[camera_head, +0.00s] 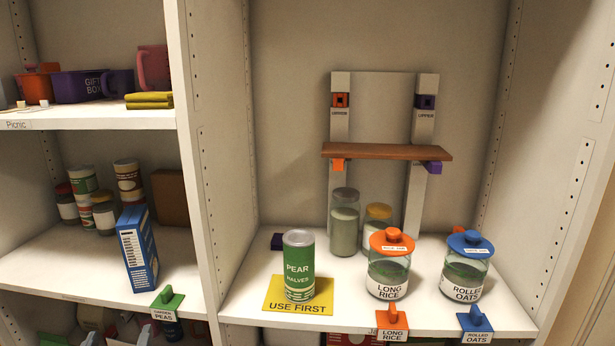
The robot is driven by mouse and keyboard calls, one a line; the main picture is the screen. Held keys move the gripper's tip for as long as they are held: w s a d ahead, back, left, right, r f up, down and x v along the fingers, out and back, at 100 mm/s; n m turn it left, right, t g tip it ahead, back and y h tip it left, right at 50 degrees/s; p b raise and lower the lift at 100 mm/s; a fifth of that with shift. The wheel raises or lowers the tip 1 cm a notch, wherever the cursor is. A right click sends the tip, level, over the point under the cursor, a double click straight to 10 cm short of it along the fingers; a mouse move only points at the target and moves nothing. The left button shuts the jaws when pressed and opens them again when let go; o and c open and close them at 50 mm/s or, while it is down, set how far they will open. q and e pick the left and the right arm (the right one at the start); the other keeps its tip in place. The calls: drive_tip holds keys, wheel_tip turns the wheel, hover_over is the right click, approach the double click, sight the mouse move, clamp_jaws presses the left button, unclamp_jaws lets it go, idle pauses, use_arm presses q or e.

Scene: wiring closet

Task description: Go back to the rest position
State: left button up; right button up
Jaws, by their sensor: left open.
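Only a small pale part of what seems to be my left gripper (92,339) shows at the bottom left edge, low in front of the lower shelf. It is apart from the goods on the shelf above, and I see nothing held in it. Most of it is cut off or too dim to make out. My right gripper is not in view.
The right bay holds a green pear can (299,265) on a yellow mat (275,306), an orange-lidded rice jar (389,270), a blue-lidded oats jar (466,267) and a brown board (385,151) on brackets. An upright panel (203,150) divides the bays. A blue box (138,255) stands left.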

use_arm(q)
drive_tip(key=s+d+f+m+g+h, duration=0.1)
drive_tip(key=d+f+g+h, duration=0.3)
drive_tip(key=f, duration=0.9)
drive_tip(key=d+f+m+g+h, duration=0.1)
drive_tip(key=d+f+m+g, duration=0.3)
drive_tip(key=f, duration=1)
drive_tip(key=s+d+f+n+g+h, duration=0.4)
drive_tip(key=s+d+f+g, duration=0.55)
drive_tip(key=s+f, duration=0.6)
wheel_tip(320, 180, up, 28)
drive_tip(key=s+d+t+p, duration=0.1)
drive_tip(key=p, duration=2.5)
drive_tip(key=shift+s+d+f+t, duration=0.15)
drive_tip(key=shift+d+f+t, duration=0.05)
drive_tip(key=shift+d+t, duration=0.2)
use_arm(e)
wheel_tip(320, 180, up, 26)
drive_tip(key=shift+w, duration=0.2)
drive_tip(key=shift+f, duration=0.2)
use_arm(q)
drive_tip(key=shift+c, duration=0.3)
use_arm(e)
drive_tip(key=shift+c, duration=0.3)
